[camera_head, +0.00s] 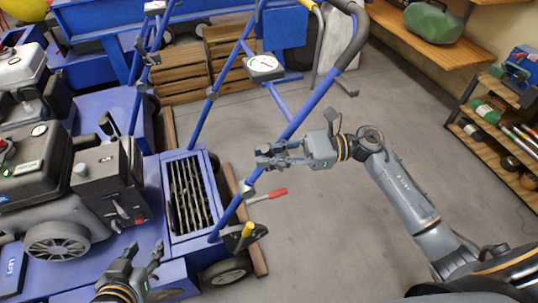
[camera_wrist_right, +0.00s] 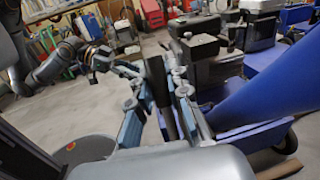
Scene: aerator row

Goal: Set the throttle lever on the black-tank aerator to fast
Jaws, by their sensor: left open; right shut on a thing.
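The black-tank aerator (camera_head: 35,160) stands at the left of the head view, with a black tank and engine on a blue deck. Its blue handlebar tube (camera_head: 221,220) rises towards the upper right. My right gripper (camera_head: 262,156) is at this tube, above the red-handled lever (camera_head: 268,195). In the right wrist view it is shut on a dark bar (camera_wrist_right: 160,85); I cannot tell for sure whether this is the throttle lever. My left gripper (camera_head: 142,255) is open and empty over the deck's front part. A yellow-gripped lever (camera_head: 247,231) sits low on the tube.
A white dial (camera_head: 264,66) is mounted between the handlebar tubes. Wooden crates (camera_head: 180,75) and more blue machinery stand behind. A shelf (camera_head: 490,140) with bottles is at the right. The grey floor (camera_head: 330,235) to the right of the aerator is clear apart from my arm.

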